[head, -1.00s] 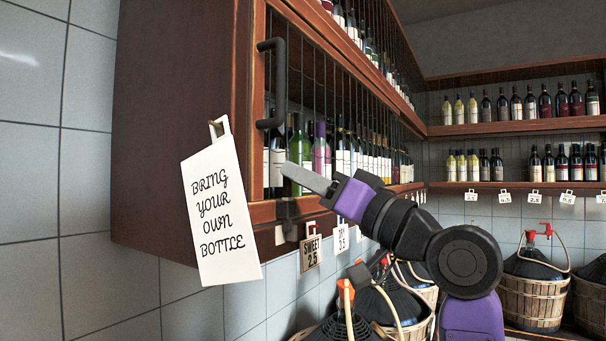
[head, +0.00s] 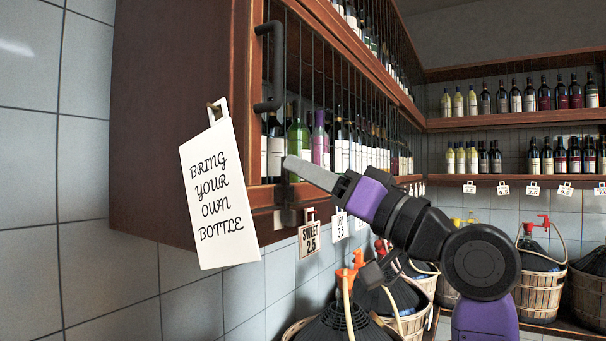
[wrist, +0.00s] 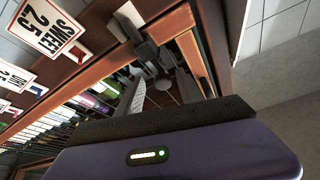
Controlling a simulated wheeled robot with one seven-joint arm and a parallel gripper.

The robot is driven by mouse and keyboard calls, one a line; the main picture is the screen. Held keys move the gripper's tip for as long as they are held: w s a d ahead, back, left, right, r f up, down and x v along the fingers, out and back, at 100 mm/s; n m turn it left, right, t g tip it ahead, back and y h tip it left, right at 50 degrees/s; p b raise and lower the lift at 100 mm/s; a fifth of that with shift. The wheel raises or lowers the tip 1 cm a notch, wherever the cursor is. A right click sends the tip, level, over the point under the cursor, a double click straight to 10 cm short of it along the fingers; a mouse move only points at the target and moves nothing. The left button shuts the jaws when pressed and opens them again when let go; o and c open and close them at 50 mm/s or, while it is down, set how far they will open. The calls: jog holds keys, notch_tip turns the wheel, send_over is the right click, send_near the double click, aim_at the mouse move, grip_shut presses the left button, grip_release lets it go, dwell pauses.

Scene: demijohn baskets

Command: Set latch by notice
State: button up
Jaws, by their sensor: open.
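The white notice (head: 218,195), lettered "BRING YOUR OWN BOTTLE", hangs tilted on the side end of the wooden cabinet (head: 160,120). A small grey metal latch (head: 284,217) sits on the cabinet's lower rail, just right of the notice. It seems to show in the wrist view as a grey piece (wrist: 147,52); its exact setting is too small to tell. My gripper (head: 312,172) is open and empty. It is in front of the wire-grid door, above and right of the latch in the head view, apparently not touching it. Its fingers show in the wrist view (wrist: 160,96).
A dark door handle (head: 270,65) stands out above the gripper. Bottles (head: 298,145) stand behind the wires. A "SWEET 2.5" tag (head: 309,238) hangs right of the latch. Demijohns in baskets (head: 345,315) stand below. Tiled wall (head: 110,270) lies at left.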

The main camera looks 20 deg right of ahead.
jog(key=b+v, duration=0.1)
jog(key=v, duration=0.5)
dwell(0.4)
